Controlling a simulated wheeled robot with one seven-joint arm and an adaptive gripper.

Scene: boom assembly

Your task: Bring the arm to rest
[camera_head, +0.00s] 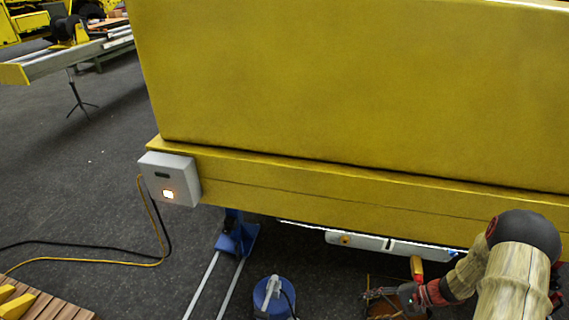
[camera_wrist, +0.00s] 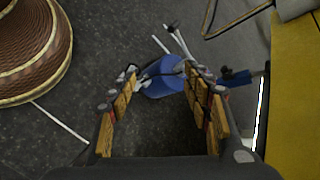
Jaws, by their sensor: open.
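My arm (camera_head: 515,280) enters the head view at the lower right and bends down and left in front of the yellow boom. My gripper (camera_head: 380,294) is low at its end, pointing left. In the wrist view my gripper (camera_wrist: 163,75) has its two padded fingers spread apart, with nothing held between them. Beyond the fingertips lies a blue round object (camera_wrist: 162,84) on the floor, apart from the fingers as far as I can tell. The same kind of blue object (camera_head: 273,297) shows in the head view, left of the gripper.
The large yellow boom (camera_head: 350,90) fills the upper right, with a grey box (camera_head: 169,179) on its corner, lit orange. Cables (camera_head: 95,261) run left from it. A blue stand (camera_head: 236,235) and a white bar (camera_head: 385,245) are under it. Open floor (camera_head: 70,190) lies left.

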